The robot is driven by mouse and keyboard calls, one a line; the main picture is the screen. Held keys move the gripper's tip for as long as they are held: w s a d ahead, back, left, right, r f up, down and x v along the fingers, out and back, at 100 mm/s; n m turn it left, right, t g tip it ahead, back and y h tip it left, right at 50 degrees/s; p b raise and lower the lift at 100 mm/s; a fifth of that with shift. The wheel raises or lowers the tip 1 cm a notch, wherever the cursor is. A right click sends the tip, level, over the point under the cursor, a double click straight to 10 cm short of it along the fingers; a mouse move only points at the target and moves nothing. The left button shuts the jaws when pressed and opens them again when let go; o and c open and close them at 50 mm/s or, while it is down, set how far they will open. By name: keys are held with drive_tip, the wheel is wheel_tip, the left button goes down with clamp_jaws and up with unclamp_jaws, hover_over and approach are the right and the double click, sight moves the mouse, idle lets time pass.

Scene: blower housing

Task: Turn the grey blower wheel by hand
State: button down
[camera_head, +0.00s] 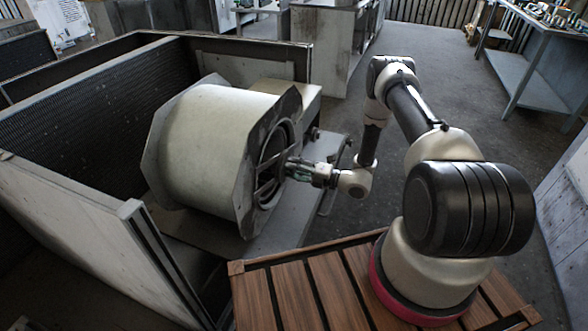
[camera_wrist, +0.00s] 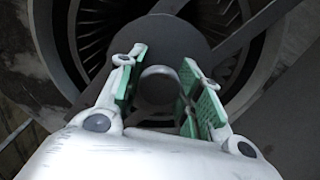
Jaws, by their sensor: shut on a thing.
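The grey blower wheel sits inside a cream drum housing (camera_head: 205,140) with angular grey end plates. In the wrist view its dark vanes (camera_wrist: 90,25) show behind a dark round centre disc (camera_wrist: 165,38). A round grey hub end (camera_wrist: 160,84) stands out in the middle. My gripper (camera_head: 291,168) reaches into the housing's round opening from the right. In the wrist view my gripper (camera_wrist: 162,72) has its green-padded fingers on both sides of the hub end, shut on it. The exact contact between pads and hub is hard to see.
Diagonal bracket bars (camera_wrist: 255,30) cross the opening close to my fingers. The housing stands in a large open metal cabinet (camera_head: 90,215) with grille walls. A workbench (camera_head: 540,55) stands at the far right. The floor (camera_head: 440,85) behind my arm is clear.

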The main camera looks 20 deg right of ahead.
drive_tip(key=shift+w+m, duration=0.1)
drive_tip(key=shift+m, duration=1.4)
drive_tip(key=shift+d, duration=0.1)
drive_tip(key=c, duration=1)
unclamp_jaws()
drive_tip(key=shift+o, duration=0.2)
drive_tip(key=v, duration=1.2)
